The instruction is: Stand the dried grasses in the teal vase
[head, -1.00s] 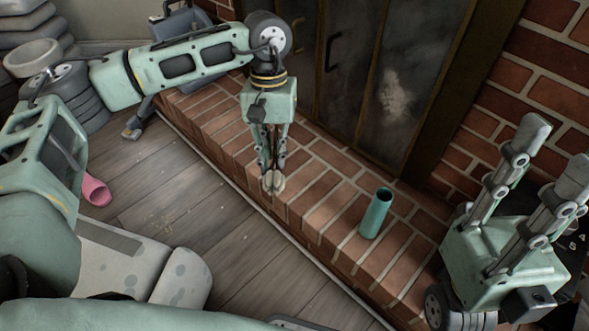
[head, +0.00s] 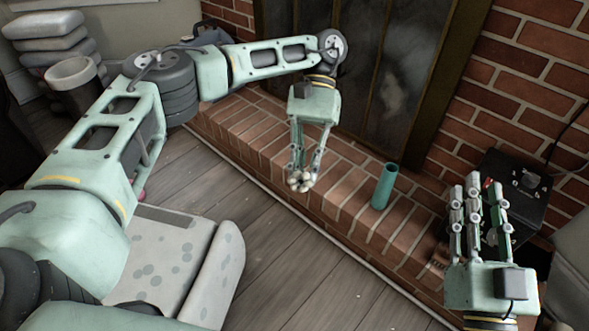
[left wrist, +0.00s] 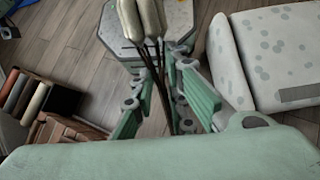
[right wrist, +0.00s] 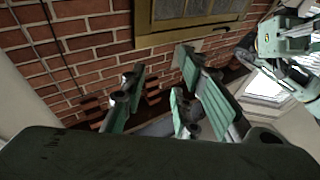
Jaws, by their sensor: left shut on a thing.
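The teal vase (head: 384,187) stands upright on the brick hearth, its open mouth up. My left gripper (head: 302,168) is above the hearth, left of the vase and apart from it. It is shut on the dried grasses (head: 300,182), whose pale heads show at its fingertips in the head view. In the left wrist view the thin dark stems run between the fingers to long pale heads (left wrist: 141,20). The stems are mostly hidden in the head view. My right gripper (head: 472,195) is raised at the right, fingers apart and empty; its spread fingers also show in the right wrist view (right wrist: 158,72).
The brick hearth (head: 262,137) runs along dark fireplace doors (head: 345,90). A black box (head: 515,185) stands behind my right gripper. A pale round container (head: 72,72) and stacked cushions (head: 50,35) are at far left. Hearth between left gripper and vase is clear.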

